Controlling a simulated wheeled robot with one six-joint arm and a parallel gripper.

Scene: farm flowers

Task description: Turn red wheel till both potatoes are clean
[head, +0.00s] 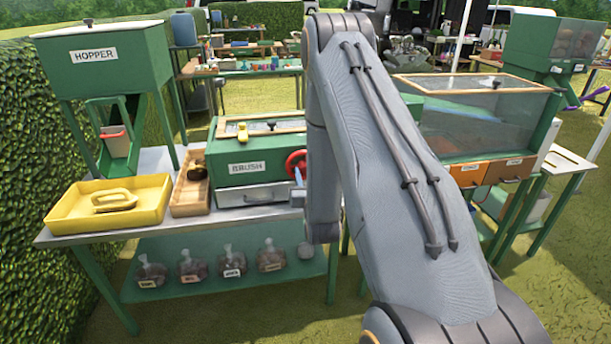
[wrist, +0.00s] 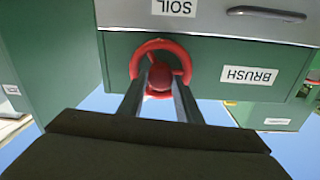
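The red wheel (head: 296,163) is on the front of the green box labelled BRUSH (head: 228,182). In the wrist view, which is upside down, the wheel (wrist: 162,43) shows as a ring with a round red hub. My gripper (wrist: 161,78) faces it with its two fingers apart, one on each side of the hub. I cannot tell whether the fingers touch the hub. In the head view my arm partly hides the gripper beside the wheel. No potatoes can be made out inside the brush box; its inside is hidden.
A yellow tray (head: 68,212) with a yellow scoop and a wooden tray (head: 180,208) holding a brown item stand left of the box. A drawer handle (wrist: 266,13) and a SOIL label (wrist: 174,7) are close to the wheel. The green hopper (head: 110,70) stands behind left.

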